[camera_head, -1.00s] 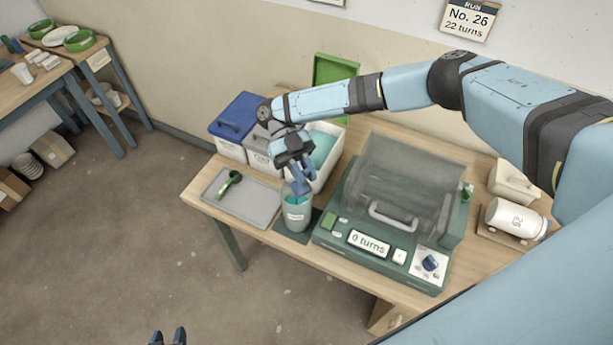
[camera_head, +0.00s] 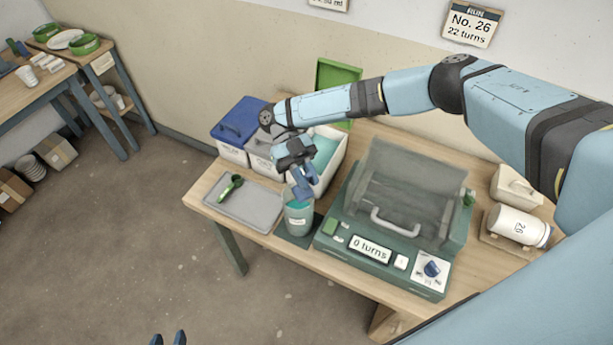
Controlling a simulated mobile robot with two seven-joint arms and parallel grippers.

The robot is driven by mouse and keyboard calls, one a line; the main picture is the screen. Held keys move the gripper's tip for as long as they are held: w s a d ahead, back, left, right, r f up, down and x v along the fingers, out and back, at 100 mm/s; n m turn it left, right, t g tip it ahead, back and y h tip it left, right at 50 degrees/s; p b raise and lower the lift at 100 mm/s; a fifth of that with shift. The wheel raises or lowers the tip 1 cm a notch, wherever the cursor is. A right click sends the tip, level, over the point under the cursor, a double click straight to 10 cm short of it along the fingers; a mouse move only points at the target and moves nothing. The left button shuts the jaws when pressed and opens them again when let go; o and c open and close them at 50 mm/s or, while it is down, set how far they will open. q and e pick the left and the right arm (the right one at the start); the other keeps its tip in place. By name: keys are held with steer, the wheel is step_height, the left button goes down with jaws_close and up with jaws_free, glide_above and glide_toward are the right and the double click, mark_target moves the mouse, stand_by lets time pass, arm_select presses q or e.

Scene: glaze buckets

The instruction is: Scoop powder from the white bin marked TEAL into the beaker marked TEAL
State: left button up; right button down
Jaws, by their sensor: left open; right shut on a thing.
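The white bin (camera_head: 329,176) with teal powder stands open at the back of the table, its green lid (camera_head: 337,80) raised behind it. The beaker (camera_head: 298,222) stands upright on a dark pad in front of the bin, with teal showing inside. Its label is too small to read. My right gripper (camera_head: 299,173) is shut on a blue scoop (camera_head: 304,187) and holds it right over the beaker's mouth. The scoop's contents cannot be made out. My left gripper (camera_head: 168,338) is open and empty at the bottom edge, far from the table.
A green machine (camera_head: 385,245) with a clear cover and a "0 turns" display stands right of the beaker. A grey tray (camera_head: 262,214) with a green scoop (camera_head: 231,187) lies left. Bins with blue (camera_head: 238,119) and grey lids stand behind it. A white jar (camera_head: 517,227) lies at right.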

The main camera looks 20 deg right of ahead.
mark_target(306, 174)
steer(key=r+t, duration=0.1)
steer(key=t, duration=0.3)
steer(key=shift+r, duration=0.35)
steer(key=t, duration=0.1)
steer(key=r+t, duration=0.1)
steer(key=t, duration=0.1)
steer(key=shift+s+d+r+t+y, duration=0.1)
steer(key=shift+s+t+y, duration=0.05)
steer(key=shift+t+y, duration=0.15)
step_height(306, 174, up, 2)
steer(key=t, duration=0.6)
steer(key=shift+y, duration=0.3)
steer(key=shift+r, duration=0.1)
